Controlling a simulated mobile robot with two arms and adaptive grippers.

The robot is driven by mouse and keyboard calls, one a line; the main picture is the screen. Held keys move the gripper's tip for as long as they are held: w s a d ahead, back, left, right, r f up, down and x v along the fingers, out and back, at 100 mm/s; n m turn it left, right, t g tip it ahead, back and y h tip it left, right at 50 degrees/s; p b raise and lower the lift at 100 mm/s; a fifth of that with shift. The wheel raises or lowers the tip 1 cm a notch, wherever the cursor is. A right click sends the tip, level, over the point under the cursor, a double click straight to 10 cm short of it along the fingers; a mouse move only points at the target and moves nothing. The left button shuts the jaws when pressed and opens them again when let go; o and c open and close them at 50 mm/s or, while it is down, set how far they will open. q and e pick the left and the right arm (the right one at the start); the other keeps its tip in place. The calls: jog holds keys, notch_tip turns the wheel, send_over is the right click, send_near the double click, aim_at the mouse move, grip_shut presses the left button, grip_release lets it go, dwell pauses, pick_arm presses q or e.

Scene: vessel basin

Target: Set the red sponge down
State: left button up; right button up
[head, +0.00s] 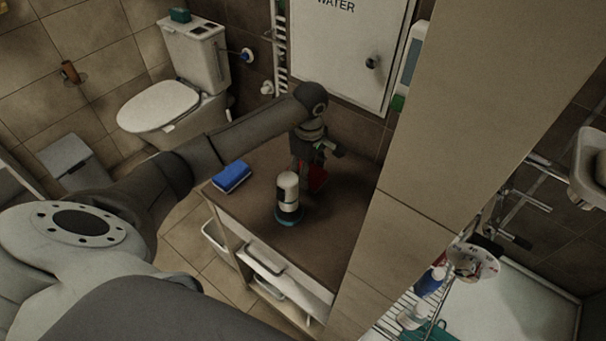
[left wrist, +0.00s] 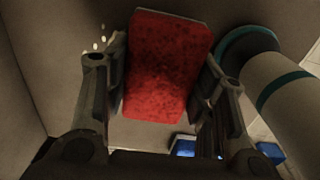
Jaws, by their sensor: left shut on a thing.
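The red sponge (head: 319,180) is at the far part of the brown cabinet top (head: 335,225), partly hidden by my left gripper (head: 309,172). In the left wrist view the red sponge (left wrist: 166,68) sits between the two fingers, and the gripper (left wrist: 160,75) is shut on it. I cannot tell whether the sponge touches the cabinet top. My right gripper is not in view.
A white and dark cylinder (head: 288,190) with a blue base stands close in front of the gripper; it also shows in the left wrist view (left wrist: 285,90). A blue sponge (head: 231,176) lies at the top's left edge. A tiled wall (head: 430,160) bounds the right side.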

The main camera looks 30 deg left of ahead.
pick_arm(q)
notch_tip(320, 180, down, 3)
jog(key=shift+d+f+p, duration=0.1)
jog(key=shift+p, duration=0.3)
jog(key=shift+f, duration=0.1)
jog(key=shift+f+b, duration=0.15)
jog(key=shift+b, duration=0.15)
jog(key=o, duration=0.7)
jog(key=shift+r, duration=0.2)
